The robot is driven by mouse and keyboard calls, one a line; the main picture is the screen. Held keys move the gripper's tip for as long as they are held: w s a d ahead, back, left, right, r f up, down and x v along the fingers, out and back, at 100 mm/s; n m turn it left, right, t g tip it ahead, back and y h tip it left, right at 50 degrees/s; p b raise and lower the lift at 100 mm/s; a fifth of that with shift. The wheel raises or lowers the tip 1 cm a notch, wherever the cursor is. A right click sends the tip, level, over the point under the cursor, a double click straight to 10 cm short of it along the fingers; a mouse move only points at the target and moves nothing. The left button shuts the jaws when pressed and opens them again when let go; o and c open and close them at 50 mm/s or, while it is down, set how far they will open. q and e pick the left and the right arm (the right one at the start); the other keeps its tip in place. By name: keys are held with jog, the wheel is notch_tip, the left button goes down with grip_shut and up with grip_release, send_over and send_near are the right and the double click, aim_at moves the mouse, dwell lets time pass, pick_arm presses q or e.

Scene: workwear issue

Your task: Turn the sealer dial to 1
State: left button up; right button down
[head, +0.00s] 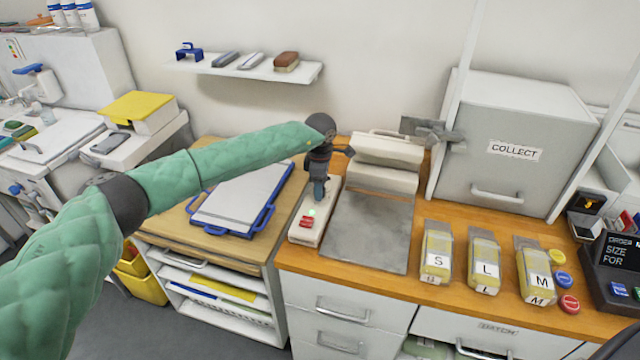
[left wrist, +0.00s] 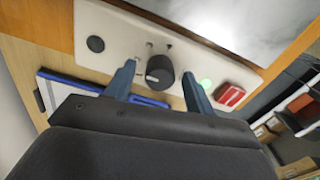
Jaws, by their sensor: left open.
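The sealer has a white control strip (head: 305,236) beside a grey plate (head: 368,232) and a pale sealing bar (head: 388,150) behind it. In the left wrist view, the strip (left wrist: 112,27) carries a round black dial (left wrist: 159,72) with a pale pointer mark; its number labels are not readable. My left gripper (head: 319,190) points down over the strip and hides the dial in the head view. In the left wrist view its fingers (left wrist: 158,76) are open, one on each side of the dial; I cannot tell whether they touch it. My right gripper is not in view.
A green light (left wrist: 205,84) and a red switch (left wrist: 229,95) sit on the strip close to one finger. A blue clipboard (head: 240,200) lies to the left. Packs marked S, L and M (head: 437,255) stand to the right. A grey COLLECT box (head: 515,175) is behind them.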

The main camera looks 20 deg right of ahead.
pick_arm(q)
jog(key=shift+f, duration=0.35)
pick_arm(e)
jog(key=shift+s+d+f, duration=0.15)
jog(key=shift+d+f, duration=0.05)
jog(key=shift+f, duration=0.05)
pick_arm(q)
jog(key=c, duration=1)
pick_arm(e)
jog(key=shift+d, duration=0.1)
pick_arm(q)
jog(key=shift+o, duration=0.2)
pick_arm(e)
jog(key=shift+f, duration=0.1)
